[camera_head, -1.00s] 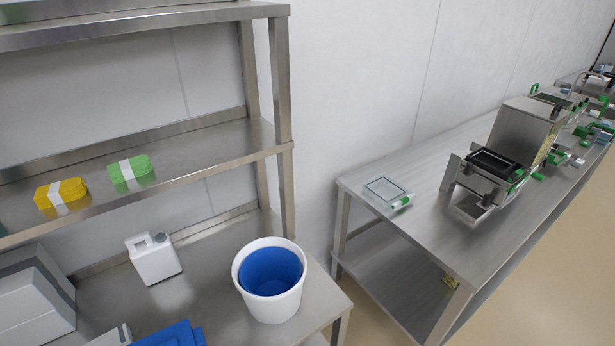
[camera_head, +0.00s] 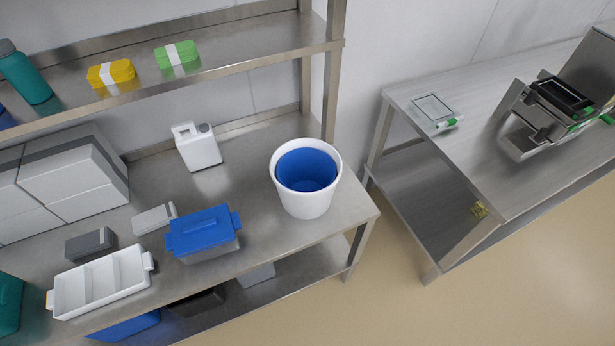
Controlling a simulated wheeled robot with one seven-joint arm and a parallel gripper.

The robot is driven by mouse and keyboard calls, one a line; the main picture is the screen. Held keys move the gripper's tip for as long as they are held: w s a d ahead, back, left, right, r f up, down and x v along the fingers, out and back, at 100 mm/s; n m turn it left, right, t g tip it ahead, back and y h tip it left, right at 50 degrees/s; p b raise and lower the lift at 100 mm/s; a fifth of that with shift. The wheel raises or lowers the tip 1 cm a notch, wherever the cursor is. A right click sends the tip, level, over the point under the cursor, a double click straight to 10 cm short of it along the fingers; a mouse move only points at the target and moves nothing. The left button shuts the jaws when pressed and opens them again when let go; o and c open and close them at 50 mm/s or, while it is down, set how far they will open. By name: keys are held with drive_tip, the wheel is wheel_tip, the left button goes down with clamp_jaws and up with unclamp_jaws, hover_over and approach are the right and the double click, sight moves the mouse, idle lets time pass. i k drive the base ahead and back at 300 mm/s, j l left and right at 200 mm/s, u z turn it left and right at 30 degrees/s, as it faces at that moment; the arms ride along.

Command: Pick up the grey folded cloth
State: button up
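I cannot pick out a grey folded cloth for certain in the head view. A small dark grey block (camera_head: 90,245) lies on the left steel table behind a white divided tray (camera_head: 56,303); whether it is cloth or a box I cannot tell. A light grey flat block (camera_head: 154,218) lies just right of it. On the shelf above are a yellow banded bundle (camera_head: 100,75) and a green banded bundle (camera_head: 170,56). My gripper is not in view.
A blue-lidded box (camera_head: 202,232), a white jug (camera_head: 198,148) and a white bucket with blue inside (camera_head: 312,205) stand on the same table. Grey-white boxes (camera_head: 75,180) fill its left back. Floor (camera_head: 370,310) is clear in front. A steel table (camera_head: 480,165) stands right.

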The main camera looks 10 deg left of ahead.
sight(101, 240)
drive_tip(key=u, duration=1.75)
drive_tip(key=i+l+u, duration=0.15)
drive_tip(key=i+l, duration=0.15)
drive_tip(key=i+l+u, duration=0.3)
drive_tip(key=i+l, duration=0.2)
drive_tip(key=l, duration=0.25)
drive_tip(key=i+l+u, duration=0.1)
drive_tip(key=i+l, duration=0.15)
drive_tip(key=l, duration=0.15)
drive_tip(key=i+l+u, duration=0.15)
drive_tip(key=l, duration=0.25)
drive_tip(key=j+z, duration=0.1)
drive_tip(key=j, duration=0.2)
